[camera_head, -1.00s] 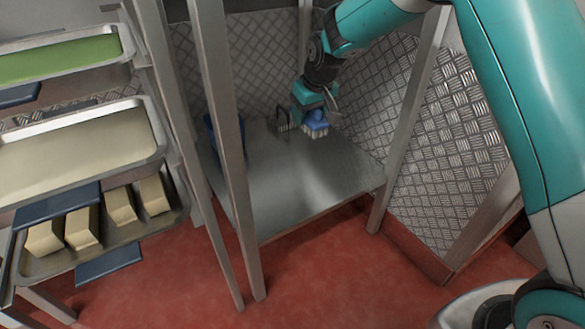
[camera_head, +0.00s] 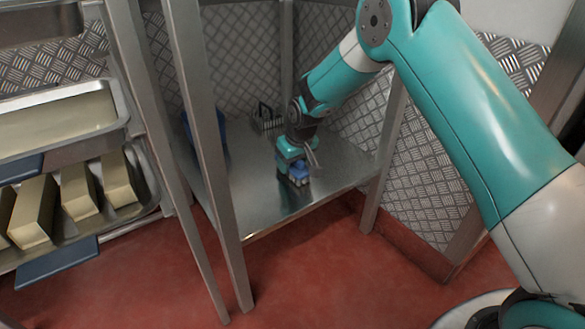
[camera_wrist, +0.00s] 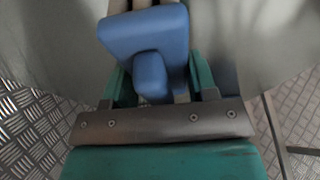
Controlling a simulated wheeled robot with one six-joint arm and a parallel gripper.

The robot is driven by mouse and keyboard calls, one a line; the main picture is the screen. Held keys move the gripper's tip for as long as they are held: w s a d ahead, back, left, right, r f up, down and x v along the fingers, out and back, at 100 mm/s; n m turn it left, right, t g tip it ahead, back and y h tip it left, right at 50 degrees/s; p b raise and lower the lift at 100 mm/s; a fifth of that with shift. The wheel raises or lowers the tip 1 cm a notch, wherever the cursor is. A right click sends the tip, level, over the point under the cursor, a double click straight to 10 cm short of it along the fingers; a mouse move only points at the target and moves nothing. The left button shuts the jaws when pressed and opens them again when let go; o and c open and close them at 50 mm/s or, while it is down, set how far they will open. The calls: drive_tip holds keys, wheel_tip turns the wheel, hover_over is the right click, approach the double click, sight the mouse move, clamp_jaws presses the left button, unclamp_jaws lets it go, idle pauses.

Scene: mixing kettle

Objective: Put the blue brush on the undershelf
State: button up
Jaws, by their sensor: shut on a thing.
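The blue brush (camera_head: 299,171) with pale bristles is in my gripper (camera_head: 294,162), over the metal undershelf (camera_head: 258,200). In the wrist view the blue brush (camera_wrist: 147,45) lies between the two green fingers of my gripper (camera_wrist: 152,84), which are shut on its handle. Its block faces away from the wrist and the bristles show at the top edge. The brush is low over the front middle of the shelf. I cannot tell whether the bristles touch the surface.
A dark rack-like item (camera_head: 267,119) stands at the back of the shelf, and a blue container (camera_head: 221,128) is at its left. Metal posts (camera_head: 209,150) stand at the front left. Trays with pale blocks (camera_head: 82,190) are further left. The shelf's right part is clear.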

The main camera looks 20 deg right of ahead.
drive_tip(key=shift+f, duration=0.15)
drive_tip(key=o, duration=1.2)
